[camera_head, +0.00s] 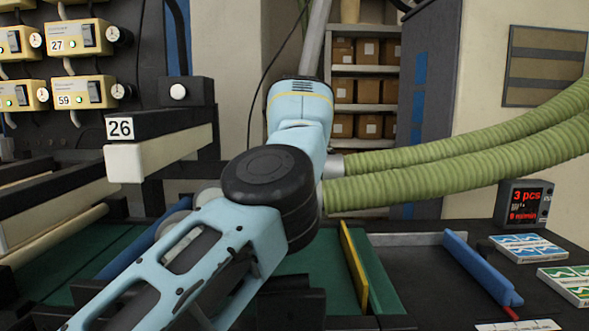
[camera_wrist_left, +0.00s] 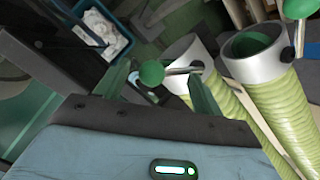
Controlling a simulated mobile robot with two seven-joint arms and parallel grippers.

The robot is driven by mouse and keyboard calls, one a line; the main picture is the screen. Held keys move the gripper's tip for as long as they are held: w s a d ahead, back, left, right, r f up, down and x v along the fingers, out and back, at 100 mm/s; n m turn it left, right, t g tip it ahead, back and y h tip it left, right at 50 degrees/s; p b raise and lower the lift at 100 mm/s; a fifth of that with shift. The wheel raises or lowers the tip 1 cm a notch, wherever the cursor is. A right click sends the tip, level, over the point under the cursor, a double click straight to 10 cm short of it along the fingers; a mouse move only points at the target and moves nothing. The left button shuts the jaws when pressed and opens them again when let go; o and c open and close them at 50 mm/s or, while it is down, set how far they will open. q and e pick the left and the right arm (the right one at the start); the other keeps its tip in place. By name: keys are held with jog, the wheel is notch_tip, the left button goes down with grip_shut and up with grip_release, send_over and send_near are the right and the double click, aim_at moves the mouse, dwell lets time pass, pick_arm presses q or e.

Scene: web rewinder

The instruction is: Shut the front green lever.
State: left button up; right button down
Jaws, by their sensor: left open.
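In the left wrist view a green ball knob (camera_wrist_left: 152,73) on a short metal lever sits at the pale collar (camera_wrist_left: 196,50) of a green ribbed hose (camera_wrist_left: 236,118). My left gripper (camera_wrist_left: 161,80) is open, and the knob appears between its two fingers; contact cannot be told. A second green knob (camera_wrist_left: 298,8) on a lever stands at the other hose's collar (camera_wrist_left: 254,48). I cannot tell for certain which lever is the front one. In the head view my pale blue arm hides both levers and the gripper. My right gripper is not in view.
In the head view two green hoses (camera_head: 455,170) run to the right. A yellow bar (camera_head: 353,265) and blue bar (camera_head: 482,268) lie on the bench. A red-lit display (camera_head: 523,203) stands right. A blue bin (camera_wrist_left: 70,8) shows in the wrist view.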

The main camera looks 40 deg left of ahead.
pick_arm(q)
jog(key=shift+r, duration=0.15)
jog(key=v, duration=0.7)
jog(key=shift+s+r+b, duration=0.2)
jog(key=shift+r+b, duration=0.05)
jog(key=shift+b, duration=0.05)
jog(key=shift+d, duration=0.1)
